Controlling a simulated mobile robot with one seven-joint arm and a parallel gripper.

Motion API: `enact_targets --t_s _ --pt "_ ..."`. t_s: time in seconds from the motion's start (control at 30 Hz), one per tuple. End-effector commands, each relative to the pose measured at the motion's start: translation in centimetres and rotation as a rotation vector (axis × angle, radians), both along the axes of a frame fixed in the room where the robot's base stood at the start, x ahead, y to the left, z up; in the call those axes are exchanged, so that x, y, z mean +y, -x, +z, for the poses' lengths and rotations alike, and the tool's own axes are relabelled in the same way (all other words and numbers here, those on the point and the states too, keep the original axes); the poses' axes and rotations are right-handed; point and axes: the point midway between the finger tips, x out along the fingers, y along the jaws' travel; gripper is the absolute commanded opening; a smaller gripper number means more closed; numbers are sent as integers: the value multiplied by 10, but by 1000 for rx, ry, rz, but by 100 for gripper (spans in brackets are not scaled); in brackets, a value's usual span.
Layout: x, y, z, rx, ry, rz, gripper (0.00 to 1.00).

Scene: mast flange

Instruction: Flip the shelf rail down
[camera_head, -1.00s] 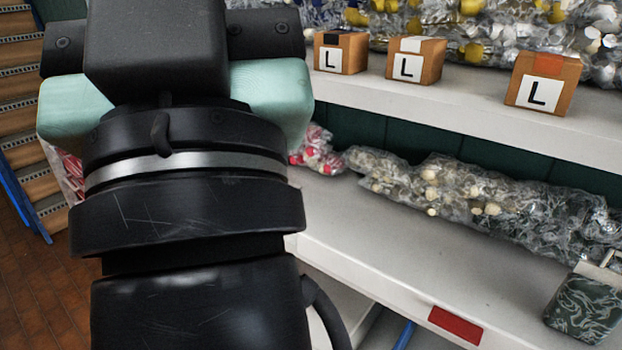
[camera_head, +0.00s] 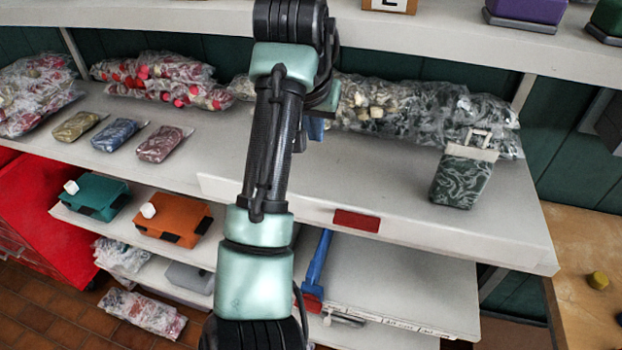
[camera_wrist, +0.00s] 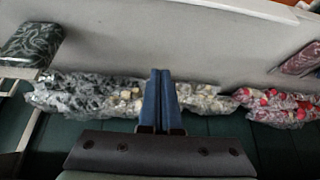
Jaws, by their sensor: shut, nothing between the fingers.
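The shelf rail (camera_head: 430,235) is a long white strip along the front edge of the middle shelf, with a red patch (camera_head: 357,220) on it. Its left end starts near the middle of the shelf front. A pale strip at the top of the wrist view (camera_wrist: 250,9) looks like the same front edge. My gripper (camera_head: 316,128) is over the shelf, behind the rail and mostly hidden by my arm. In the wrist view its two blue fingers (camera_wrist: 160,98) are shut together and empty, in front of the bagged goods.
Clear bags of dark and pale pieces (camera_head: 420,108) lie along the shelf's back. A green patterned pouch (camera_head: 465,175) stands at the right. Small packets (camera_head: 115,133) lie at the left. The shelf above (camera_head: 440,38) overhangs. The shelf surface between pouch and arm is bare.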

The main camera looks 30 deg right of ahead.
Motion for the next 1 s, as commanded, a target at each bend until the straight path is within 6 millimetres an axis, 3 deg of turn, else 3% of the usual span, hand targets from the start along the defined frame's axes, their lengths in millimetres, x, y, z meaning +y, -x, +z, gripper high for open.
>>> enact_targets --t_s 0.2,0.67,1.0 --pt "4 15 -11 121 -116 -40 0" --pt "3 15 -17 129 -122 -41 0" --pt "-11 2 -73 132 -124 -40 0"
